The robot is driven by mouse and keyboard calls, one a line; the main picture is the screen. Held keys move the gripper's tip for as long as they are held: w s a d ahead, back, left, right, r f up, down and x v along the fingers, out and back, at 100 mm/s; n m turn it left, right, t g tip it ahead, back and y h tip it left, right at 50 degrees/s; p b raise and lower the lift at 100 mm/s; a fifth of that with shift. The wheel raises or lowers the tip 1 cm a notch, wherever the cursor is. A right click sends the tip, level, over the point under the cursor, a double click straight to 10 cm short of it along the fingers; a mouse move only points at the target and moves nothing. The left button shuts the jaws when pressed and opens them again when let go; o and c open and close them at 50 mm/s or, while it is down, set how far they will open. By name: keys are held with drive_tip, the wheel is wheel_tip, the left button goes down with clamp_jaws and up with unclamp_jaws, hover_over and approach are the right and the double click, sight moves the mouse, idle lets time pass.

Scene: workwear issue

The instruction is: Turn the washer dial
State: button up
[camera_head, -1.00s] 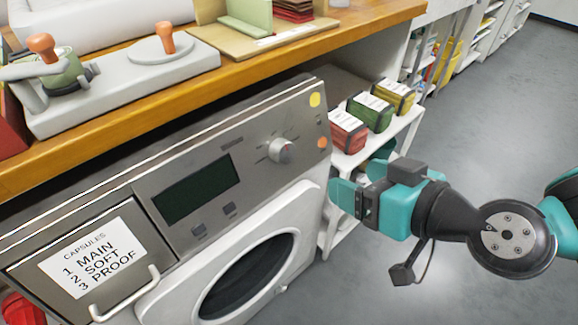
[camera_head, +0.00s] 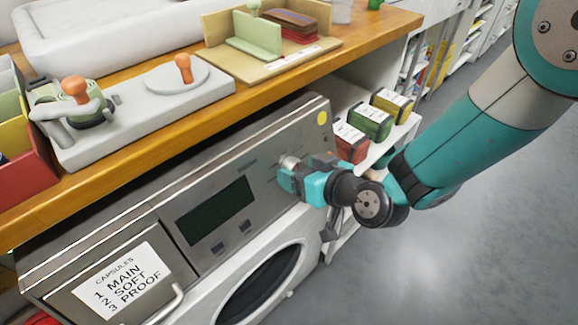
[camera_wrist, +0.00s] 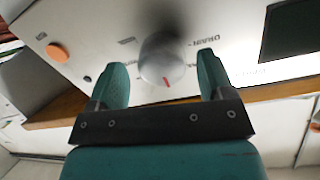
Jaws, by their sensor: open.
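The washer dial (camera_wrist: 162,62) is a round silver knob with a red mark, on the washer's grey control panel (camera_head: 256,160). In the wrist view it stands between the two teal fingers of my gripper (camera_wrist: 158,80), with a gap on each side. The gripper is open, and its fingers point at the panel. In the head view my gripper (camera_head: 287,172) is at the panel's right part, and the dial (camera_head: 289,161) is partly hidden behind the fingers. The dark display (camera_head: 215,210) is left of it.
An orange button (camera_wrist: 57,53) is on the panel beside the dial. A wooden counter (camera_head: 185,112) overhangs the washer. A white shelf (camera_head: 392,137) with red, green and yellow boxes stands close at the right. A drawer labelled "CAPSULES" (camera_head: 165,262) is at lower left.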

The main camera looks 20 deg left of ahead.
drive_tip(key=shift+a, duration=0.15)
drive_tip(key=shift+s, duration=0.1)
drive_tip(key=c, duration=0.9)
drive_tip(key=m, duration=0.4)
drive_tip(key=shift+g, duration=0.3)
drive_tip(key=shift+m+p, duration=0.4)
drive_tip(key=shift+m, duration=1.6)
drive_tip(key=o, duration=0.9)
